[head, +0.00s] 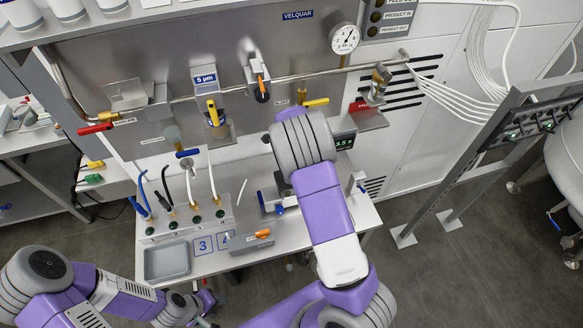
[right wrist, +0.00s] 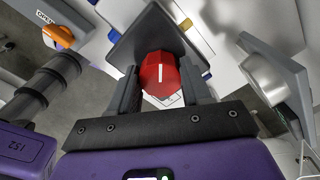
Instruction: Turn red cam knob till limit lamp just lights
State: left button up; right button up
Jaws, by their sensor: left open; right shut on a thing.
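The red cam knob (right wrist: 162,72) shows in the right wrist view, faceted, with a white pointer line on its face. My right gripper (right wrist: 163,80) is shut on it, one dark finger at each side. A dark square plate (right wrist: 150,35) is behind the knob. In the head view my right arm hides the knob and the right gripper. My left gripper (head: 208,302) is open and empty at the bottom, in front of the bench and away from the knob. I cannot pick out the limit lamp in either view.
A display with green digits (head: 344,143) stands just right of my right arm. A grey tray (head: 167,261) and cable plugs (head: 175,220) are at the bench's left. A pipe with valves and a dial gauge (head: 344,38) runs behind. A metal frame (head: 480,150) stands at right.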

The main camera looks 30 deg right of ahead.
jog(key=shift+m, duration=0.5)
jog(key=o, duration=1.1)
jog(key=shift+c, duration=0.2)
notch_tip(320, 180, up, 8)
jog(key=shift+f, duration=0.2)
jog(key=shift+f, duration=0.1)
